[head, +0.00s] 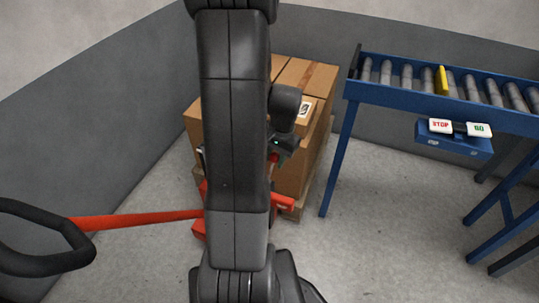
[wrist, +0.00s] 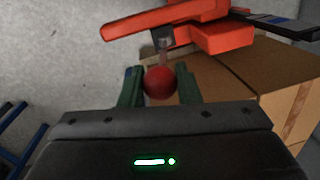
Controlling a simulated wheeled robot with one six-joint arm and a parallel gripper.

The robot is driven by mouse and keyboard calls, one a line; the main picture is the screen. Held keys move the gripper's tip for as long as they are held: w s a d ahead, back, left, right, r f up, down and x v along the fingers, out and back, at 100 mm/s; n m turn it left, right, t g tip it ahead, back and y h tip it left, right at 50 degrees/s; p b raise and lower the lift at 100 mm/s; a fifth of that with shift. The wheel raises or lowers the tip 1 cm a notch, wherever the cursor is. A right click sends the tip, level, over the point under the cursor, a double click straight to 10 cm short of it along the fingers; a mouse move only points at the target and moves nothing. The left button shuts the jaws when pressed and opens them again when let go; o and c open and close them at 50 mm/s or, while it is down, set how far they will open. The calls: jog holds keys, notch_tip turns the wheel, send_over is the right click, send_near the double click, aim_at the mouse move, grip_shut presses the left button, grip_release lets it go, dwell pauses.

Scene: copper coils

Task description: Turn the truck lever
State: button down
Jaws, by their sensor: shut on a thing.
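The truck is a red pallet truck (head: 200,230) at the foot of a stack of boxes, partly hidden behind my arm. Its lever is a short grey stem (wrist: 163,52) with a red ball knob (wrist: 160,82) in the wrist view. My gripper (wrist: 160,88) has a green finger on each side of the knob and is shut on it. In the head view my gripper (head: 278,154) is largely hidden, beside the boxes and above the truck's red parts.
Cardboard boxes (head: 305,75) stand on a pallet behind my arm. The truck's red bar (head: 140,221) and black loop handle (head: 45,262) reach left. A blue roller conveyor (head: 450,110) with a STOP/GO box (head: 455,143) stands right. The floor between is clear.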

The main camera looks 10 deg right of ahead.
jog(key=shift+s+d+f+t+y, duration=0.2)
jog(key=shift+s+d+t+y, duration=0.15)
jog(key=shift+d, duration=0.3)
jog(key=shift+s+d+f+b, duration=0.3)
jog(key=shift+s+d, duration=0.15)
jog(key=shift+d, duration=0.15)
jog(key=shift+s+d+f+b, duration=0.15)
jog(key=shift+s+d+f, duration=0.2)
jog(key=shift+d, duration=0.2)
jog(key=shift+s, duration=0.1)
jog(key=c, duration=1.1)
grip_release()
jog(key=shift+r, duration=0.15)
jog(key=p+v, duration=0.3)
jog(key=v, duration=1)
jog(key=shift+d+r+p, duration=0.2)
jog(key=shift+r+p, duration=0.1)
jog(key=shift+f, duration=0.15)
